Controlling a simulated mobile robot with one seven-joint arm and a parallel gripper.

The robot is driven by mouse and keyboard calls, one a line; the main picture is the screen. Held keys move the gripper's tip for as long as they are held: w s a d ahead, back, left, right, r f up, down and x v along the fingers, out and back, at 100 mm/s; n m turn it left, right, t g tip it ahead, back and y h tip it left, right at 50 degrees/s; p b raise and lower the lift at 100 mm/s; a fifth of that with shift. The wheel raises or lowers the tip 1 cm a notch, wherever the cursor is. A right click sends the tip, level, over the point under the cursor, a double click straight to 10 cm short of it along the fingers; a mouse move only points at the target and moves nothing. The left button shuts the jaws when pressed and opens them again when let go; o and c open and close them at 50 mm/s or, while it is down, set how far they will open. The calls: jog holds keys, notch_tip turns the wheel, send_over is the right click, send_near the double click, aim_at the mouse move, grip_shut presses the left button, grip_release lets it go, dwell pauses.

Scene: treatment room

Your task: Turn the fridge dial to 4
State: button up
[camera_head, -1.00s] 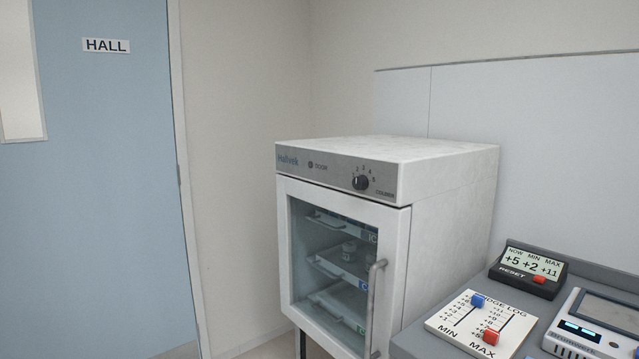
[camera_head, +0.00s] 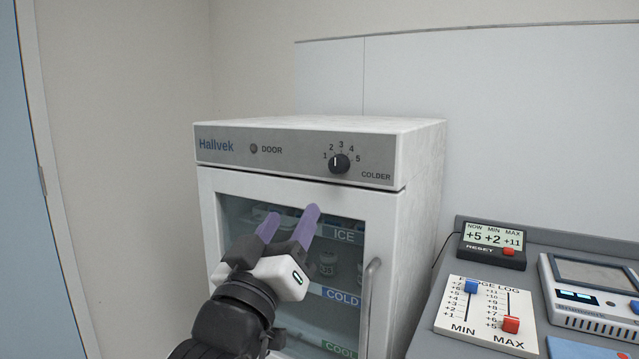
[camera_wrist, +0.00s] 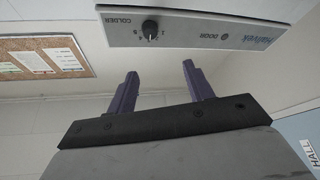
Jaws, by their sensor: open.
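The fridge dial (camera_head: 339,163) is a small black knob on the grey control strip of the white fridge (camera_head: 420,160). The numbers 1 to 5 arc over it, with COLDER at its lower right. Its white mark points up and slightly left, seemingly near 2; the exact setting is hard to read. The dial also shows upside down in the wrist view (camera_wrist: 149,29). My gripper (camera_head: 291,214) has purple fingers, apart and empty. It is in front of the fridge's glass door, below and left of the dial, not touching it. In the wrist view the dial appears beyond the fingertips (camera_wrist: 160,69).
A vertical door handle (camera_head: 370,310) sticks out at the fridge door's right. On the grey counter (camera_head: 440,345) to the right are a thermometer display (camera_head: 493,243), a fridge log board with sliders (camera_head: 488,310) and another device (camera_head: 590,290). Space before the control strip is clear.

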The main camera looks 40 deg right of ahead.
jog(key=d+g, duration=0.1)
jog(key=p, duration=1.2)
send_near(336, 169)
jog(key=shift+m, duration=0.3)
jog(key=x, duration=0.8)
jog(key=shift+d+r, duration=0.15)
jog(key=shift+c, duration=0.3)
jog(key=c, duration=0.9)
jog(key=shift+w, duration=0.1)
